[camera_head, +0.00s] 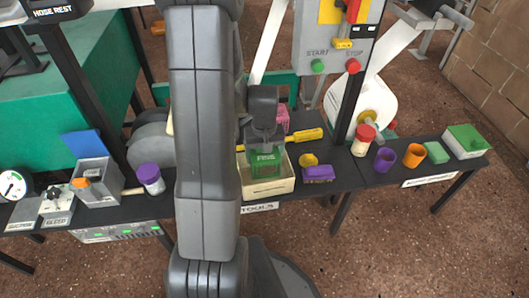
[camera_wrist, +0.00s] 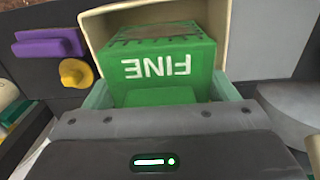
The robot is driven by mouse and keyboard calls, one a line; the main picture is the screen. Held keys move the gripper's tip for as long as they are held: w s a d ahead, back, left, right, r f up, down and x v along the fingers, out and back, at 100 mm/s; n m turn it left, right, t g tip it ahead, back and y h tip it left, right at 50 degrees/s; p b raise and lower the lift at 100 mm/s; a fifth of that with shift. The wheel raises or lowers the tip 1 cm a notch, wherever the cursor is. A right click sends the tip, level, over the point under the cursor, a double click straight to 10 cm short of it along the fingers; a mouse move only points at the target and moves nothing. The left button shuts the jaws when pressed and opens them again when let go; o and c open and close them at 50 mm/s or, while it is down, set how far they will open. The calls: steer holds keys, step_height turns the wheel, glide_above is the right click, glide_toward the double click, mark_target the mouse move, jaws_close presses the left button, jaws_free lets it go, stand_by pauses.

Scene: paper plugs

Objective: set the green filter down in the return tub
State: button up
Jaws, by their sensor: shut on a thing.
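The green filter (camera_head: 265,163), a block marked FINE, is between the fingers of my gripper (camera_head: 264,146). In the wrist view the filter (camera_wrist: 165,62) shows its lettering upside down, with my gripper (camera_wrist: 165,92) shut on its sides. An open cream tub (camera_head: 268,188) is around the filter's lower part in the head view; its wall (camera_wrist: 98,28) also shows behind the filter in the wrist view. I cannot tell whether the filter touches the tub's floor. No return label is readable on the tub.
A yellow-handled tool (camera_head: 300,136) lies behind the tub. A purple block (camera_head: 318,174) and a yellow knob (camera_head: 309,159) are close on its right. A grey bin (camera_head: 98,190) and purple-lidded jar (camera_head: 150,178) stand left. Several cups and a green-and-white box (camera_head: 468,141) stand right.

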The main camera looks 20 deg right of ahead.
steer(key=shift+f+b, duration=1.9)
steer(key=shift+f, duration=1)
steer(key=o, duration=1)
steer(key=shift+r, duration=0.1)
steer(key=shift+r+p, duration=5.2)
steer(key=shift+r, duration=1.2)
steer(key=shift+f, duration=0.1)
step_height(320, 180, down, 9)
steer(key=b, duration=0.7)
steer(key=shift+r, duration=0.25)
